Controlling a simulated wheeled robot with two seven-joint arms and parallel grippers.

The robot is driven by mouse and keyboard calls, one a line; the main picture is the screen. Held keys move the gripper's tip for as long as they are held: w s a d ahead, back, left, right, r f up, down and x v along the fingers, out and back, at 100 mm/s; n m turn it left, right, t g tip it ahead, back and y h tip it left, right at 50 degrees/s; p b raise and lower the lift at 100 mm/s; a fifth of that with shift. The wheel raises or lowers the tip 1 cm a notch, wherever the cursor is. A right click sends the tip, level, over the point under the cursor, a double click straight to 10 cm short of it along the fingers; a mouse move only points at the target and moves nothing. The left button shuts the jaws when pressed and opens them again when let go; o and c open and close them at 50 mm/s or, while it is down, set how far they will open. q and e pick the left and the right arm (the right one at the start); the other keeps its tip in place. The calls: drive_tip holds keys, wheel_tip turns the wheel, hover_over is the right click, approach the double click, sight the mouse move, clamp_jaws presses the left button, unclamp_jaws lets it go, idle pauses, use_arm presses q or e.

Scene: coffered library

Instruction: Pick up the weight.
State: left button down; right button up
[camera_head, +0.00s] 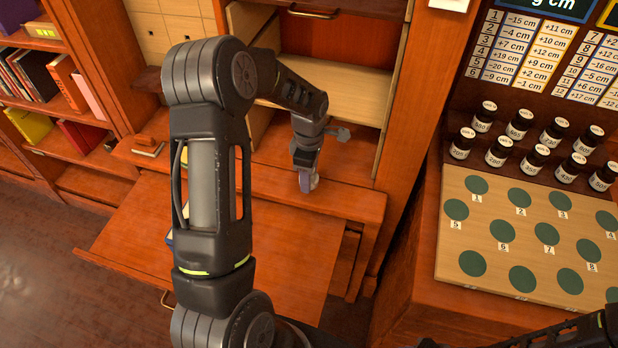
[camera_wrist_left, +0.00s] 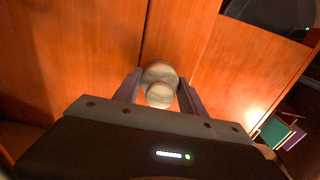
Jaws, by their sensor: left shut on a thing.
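My left gripper (camera_head: 308,181) reaches over the wooden ledge of the open cabinet, its fingers pointing down. In the left wrist view, its two fingers (camera_wrist_left: 160,97) are shut on the weight (camera_wrist_left: 160,78), a pale, metallic, rounded piece with a smaller round knob on top. The weight sits between the fingertips against a reddish wooden surface. In the head view I cannot make out the weight, as the gripper covers it. Whether it still touches the wood is not clear. My right gripper is not in view; only part of that arm shows at the lower right.
A pulled-out wooden board (camera_head: 270,250) lies below the ledge. At the right, several dark labelled bottles (camera_head: 497,152) stand behind a pale board with green circles (camera_head: 485,235). Bookshelves (camera_head: 62,95) stand at the left. Cabinet walls flank the gripper.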

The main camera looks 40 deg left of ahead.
use_arm(q)
wheel_tip(320, 180, up, 9)
drive_tip(key=shift+b, duration=0.6)
idle(0.5)
